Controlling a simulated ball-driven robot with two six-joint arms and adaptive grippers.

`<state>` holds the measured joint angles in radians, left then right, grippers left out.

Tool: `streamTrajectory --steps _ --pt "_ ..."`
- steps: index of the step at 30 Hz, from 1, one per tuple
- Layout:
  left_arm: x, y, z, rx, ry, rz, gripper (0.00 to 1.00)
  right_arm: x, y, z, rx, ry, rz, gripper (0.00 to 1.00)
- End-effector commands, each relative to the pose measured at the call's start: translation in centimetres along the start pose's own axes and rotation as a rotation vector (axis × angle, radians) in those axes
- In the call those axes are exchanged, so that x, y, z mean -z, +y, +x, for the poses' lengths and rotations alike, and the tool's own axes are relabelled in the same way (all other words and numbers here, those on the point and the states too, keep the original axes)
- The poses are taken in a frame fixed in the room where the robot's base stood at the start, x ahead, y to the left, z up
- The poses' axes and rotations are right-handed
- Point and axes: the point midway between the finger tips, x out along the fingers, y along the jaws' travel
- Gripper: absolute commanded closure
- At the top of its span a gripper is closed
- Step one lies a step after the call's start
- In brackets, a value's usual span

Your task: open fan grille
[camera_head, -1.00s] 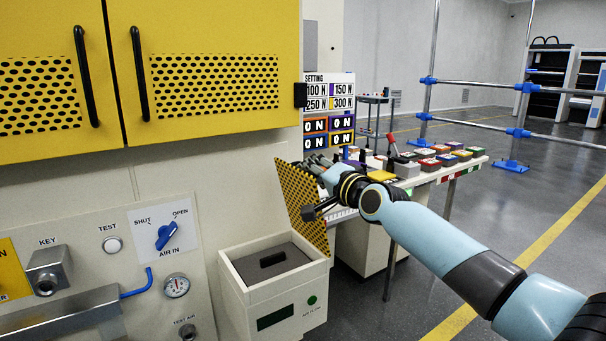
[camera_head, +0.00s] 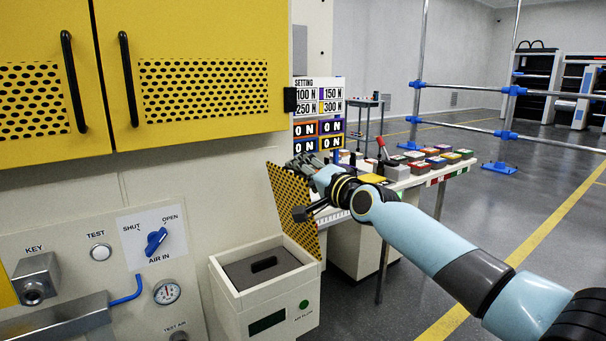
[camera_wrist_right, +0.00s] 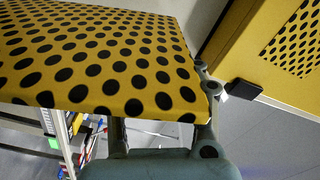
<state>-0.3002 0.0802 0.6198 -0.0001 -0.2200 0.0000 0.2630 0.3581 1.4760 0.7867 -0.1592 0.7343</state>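The fan grille (camera_head: 290,200) is a yellow panel with black holes. It stands raised and tilted at the right edge of a white box (camera_head: 232,287), whose dark top is uncovered. A dark bar with a square end (camera_head: 301,214) sticks out in front of the grille. My right gripper (camera_head: 303,163) is at the grille's upper right edge. In the right wrist view the grille (camera_wrist_right: 100,55) fills the upper left, beside my right gripper (camera_wrist_right: 160,110). Its fingers are spread apart; one is partly hidden behind the panel. My left gripper is not in view.
A yellow cabinet (camera_head: 200,30) with black handles overhangs the left. A bench (camera_head: 425,178) with coloured blocks stands behind my right arm. The floor at right is open.

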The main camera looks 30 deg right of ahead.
Motion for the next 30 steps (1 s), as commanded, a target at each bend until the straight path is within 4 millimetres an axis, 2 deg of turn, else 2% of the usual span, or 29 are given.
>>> streamTrajectory --steps 8,24,30 --pt "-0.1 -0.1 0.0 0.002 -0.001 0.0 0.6 -0.1 0.3 -1.0 -0.005 -0.002 -0.002 0.66" --pt "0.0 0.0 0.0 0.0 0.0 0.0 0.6 -0.1 0.1 -9.0 -0.002 -0.003 -0.007 0.66" --pt "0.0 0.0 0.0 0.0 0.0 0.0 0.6 -0.1 0.1 -10.9 -0.004 -0.001 -0.006 0.66"
